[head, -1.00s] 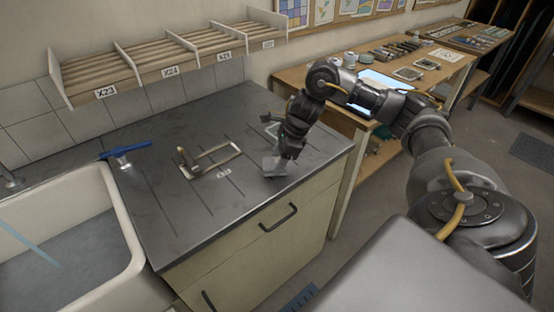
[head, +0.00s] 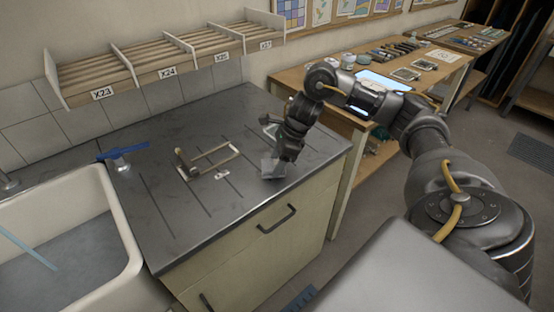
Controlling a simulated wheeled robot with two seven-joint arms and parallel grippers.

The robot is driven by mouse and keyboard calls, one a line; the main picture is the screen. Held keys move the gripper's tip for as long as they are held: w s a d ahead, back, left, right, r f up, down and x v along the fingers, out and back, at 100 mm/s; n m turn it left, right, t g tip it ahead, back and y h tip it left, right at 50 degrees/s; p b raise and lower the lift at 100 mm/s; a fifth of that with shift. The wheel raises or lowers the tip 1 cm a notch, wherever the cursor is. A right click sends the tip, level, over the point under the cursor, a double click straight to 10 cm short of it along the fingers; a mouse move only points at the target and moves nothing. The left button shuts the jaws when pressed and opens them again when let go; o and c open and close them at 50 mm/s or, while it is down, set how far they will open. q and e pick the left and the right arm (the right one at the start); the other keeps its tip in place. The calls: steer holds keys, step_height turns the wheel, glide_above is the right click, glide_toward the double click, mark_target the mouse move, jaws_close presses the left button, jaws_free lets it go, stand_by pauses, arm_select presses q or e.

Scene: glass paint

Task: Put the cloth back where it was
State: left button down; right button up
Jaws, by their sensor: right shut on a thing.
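My right gripper (head: 279,158) is low over the right part of the dark countertop (head: 190,215), near its front edge. It is shut on a small grey piece, which looks like the cloth (head: 272,168), hanging at or just above the counter surface. I cannot tell whether the cloth touches the counter. The fingertips are partly hidden by the wrist. My left gripper is not in view.
A frame with a handle (head: 207,160) lies on the counter left of my right gripper. A labelled rack (head: 160,70) hangs behind. A wooden workbench (head: 440,75) stands at back right.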

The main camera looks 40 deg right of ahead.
steer(key=shift+f, duration=0.1)
steer(key=o, duration=0.9)
steer(key=shift+o, duration=0.2)
steer(key=p+v, duration=0.2)
steer(key=v, duration=0.8)
steer(key=shift+d+r, duration=0.15)
steer(key=shift+r, duration=0.2)
steer(key=shift+s, duration=0.1)
